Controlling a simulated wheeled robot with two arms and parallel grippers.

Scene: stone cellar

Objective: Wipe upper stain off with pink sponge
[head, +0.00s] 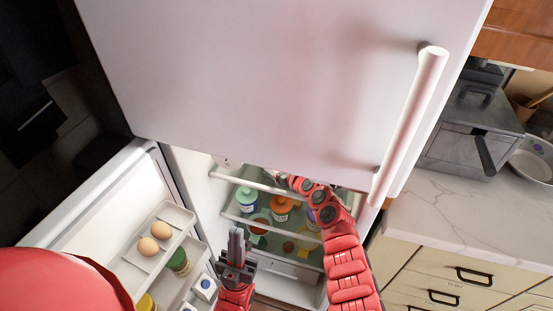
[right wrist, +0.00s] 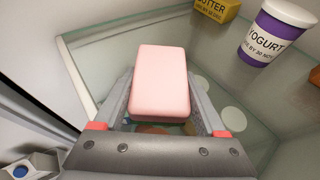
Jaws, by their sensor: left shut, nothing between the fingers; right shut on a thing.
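The pink sponge (right wrist: 160,82) is between the fingers of my right gripper (right wrist: 160,100) in the right wrist view, above a glass shelf (right wrist: 120,38). I cannot tell whether it touches the glass. In the head view my right arm reaches into the open fridge, and its gripper and the sponge are hidden behind the upper door. I cannot make out a stain clearly; brownish and green patches show just below the sponge, partly covered. My left gripper (head: 236,240) is shut and empty, pointing up in front of the fridge opening.
A yogurt tub (right wrist: 276,34) and butter box (right wrist: 217,9) stand beyond the sponge. The closed upper door (head: 250,70) overhangs the opening. The open lower door (head: 110,190) holds eggs (head: 154,238) and jars at left. A counter (head: 470,200) stands at right.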

